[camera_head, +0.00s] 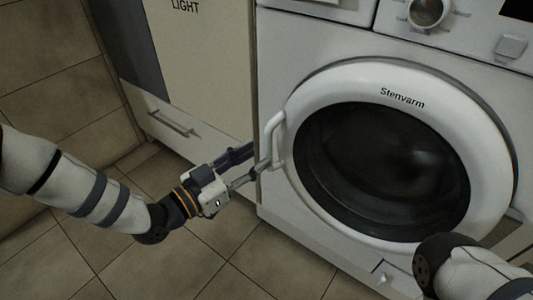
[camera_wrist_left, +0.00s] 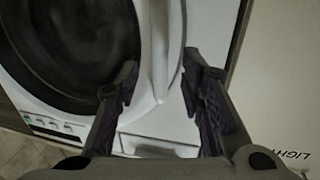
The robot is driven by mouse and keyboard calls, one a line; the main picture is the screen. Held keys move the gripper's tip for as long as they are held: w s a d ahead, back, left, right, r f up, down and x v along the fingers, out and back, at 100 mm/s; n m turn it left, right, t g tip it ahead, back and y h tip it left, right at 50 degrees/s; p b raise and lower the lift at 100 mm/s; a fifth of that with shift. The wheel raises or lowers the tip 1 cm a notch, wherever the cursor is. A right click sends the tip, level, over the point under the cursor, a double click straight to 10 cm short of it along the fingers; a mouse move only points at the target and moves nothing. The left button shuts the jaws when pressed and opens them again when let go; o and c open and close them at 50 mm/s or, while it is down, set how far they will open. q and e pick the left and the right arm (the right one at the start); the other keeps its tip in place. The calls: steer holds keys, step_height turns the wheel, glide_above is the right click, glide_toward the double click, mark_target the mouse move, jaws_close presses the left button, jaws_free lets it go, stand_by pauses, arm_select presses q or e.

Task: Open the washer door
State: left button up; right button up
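The white washer (camera_head: 300,30) has a round door with a white rim (camera_head: 330,78) and dark glass (camera_head: 395,165). The door looks shut. Its curved white handle (camera_head: 271,140) is on the left side of the rim. My left gripper (camera_head: 258,160) is at the handle's lower end, with its fingers pointing at it. In the left wrist view the two dark fingers (camera_wrist_left: 160,70) are spread apart, with the white door edge and handle area (camera_wrist_left: 172,45) between and beyond them. Contact with the handle cannot be made out. My right gripper is out of view.
A cream cabinet (camera_head: 205,60) with a drawer handle (camera_head: 172,124) stands left of the washer. The tiled floor (camera_head: 200,255) in front is clear. A link of my right arm (camera_head: 460,270) is low at the right, before the washer's lower front.

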mark_target(265, 152)
arm_select(q)
steer(key=b+x, duration=0.1)
steer(key=x, duration=0.4)
steer(key=shift+c, duration=0.6)
steer(key=shift+a, duration=0.1)
jaws_close()
steer(key=shift+s, duration=0.1)
